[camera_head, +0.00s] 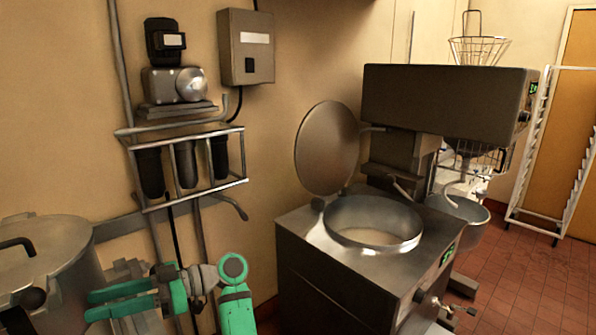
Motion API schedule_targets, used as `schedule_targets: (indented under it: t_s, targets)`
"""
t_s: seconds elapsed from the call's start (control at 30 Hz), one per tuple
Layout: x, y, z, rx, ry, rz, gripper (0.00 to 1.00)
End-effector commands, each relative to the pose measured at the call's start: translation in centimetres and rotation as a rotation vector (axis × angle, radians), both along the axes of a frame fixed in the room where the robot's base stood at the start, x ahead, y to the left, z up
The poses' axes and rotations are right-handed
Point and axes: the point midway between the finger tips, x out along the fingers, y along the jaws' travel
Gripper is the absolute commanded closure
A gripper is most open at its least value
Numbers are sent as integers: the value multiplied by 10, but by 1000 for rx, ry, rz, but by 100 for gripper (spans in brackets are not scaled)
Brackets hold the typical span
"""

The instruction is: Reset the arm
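My arm, green and grey, shows at the bottom left of the head view, bent at a green ring-shaped joint. My gripper (92,304) points left, with its two green fingers apart and nothing seen between them. It is in front of the wall pipes and beside a large metal pot, from this view. Whether it touches the pot cannot be told. The lower part of my arm is cut off by the frame's bottom edge.
The metal pot (50,262) stands at left. A glazing machine (335,262) with an open round lid (326,148) and a basin stands at right of my arm. A wall rack (187,165) hangs above. Red tiled floor (540,275) is clear at far right.

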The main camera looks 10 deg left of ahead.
Motion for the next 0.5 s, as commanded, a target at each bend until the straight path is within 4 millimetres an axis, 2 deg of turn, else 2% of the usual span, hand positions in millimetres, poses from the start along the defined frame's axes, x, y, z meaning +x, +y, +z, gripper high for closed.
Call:
schedule_targets:
  t_s: [0.03,0.23,0.5]
  targets:
    - [6,1,-24,-27,44,-62,67]
    - [31,0,-108,-123,195,-316,67]
    - [54,-29,-221,-236,372,-661,67]
